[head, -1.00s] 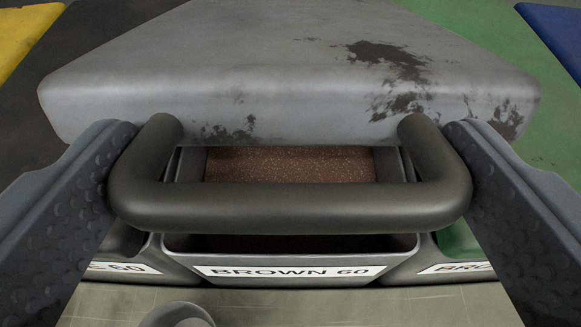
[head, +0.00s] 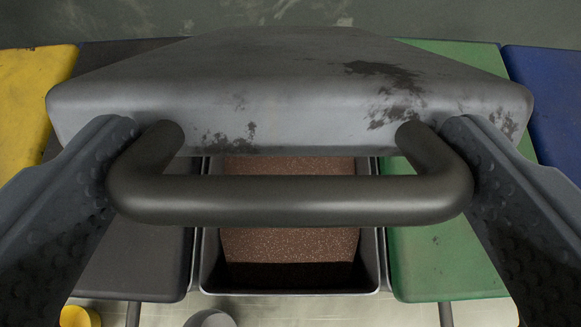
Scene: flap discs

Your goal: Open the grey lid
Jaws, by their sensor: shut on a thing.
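The grey lid (head: 290,95), stained with dark patches, is raised above its bin in the head view. Its dark bar handle (head: 290,200) runs across the front between my two fingers. My gripper (head: 290,205) is shut on the handle, with one finger against each end of it. Below the lid, the open bin (head: 212,278) shows a brown speckled block (head: 290,240) inside. The lid and handle hide the back of the bin.
A black lid (head: 130,265) lies to the left of the bin and a green lid (head: 440,262) to the right, both closed. A yellow lid (head: 30,95) and a blue lid (head: 550,100) are farther out. Grey floor shows behind.

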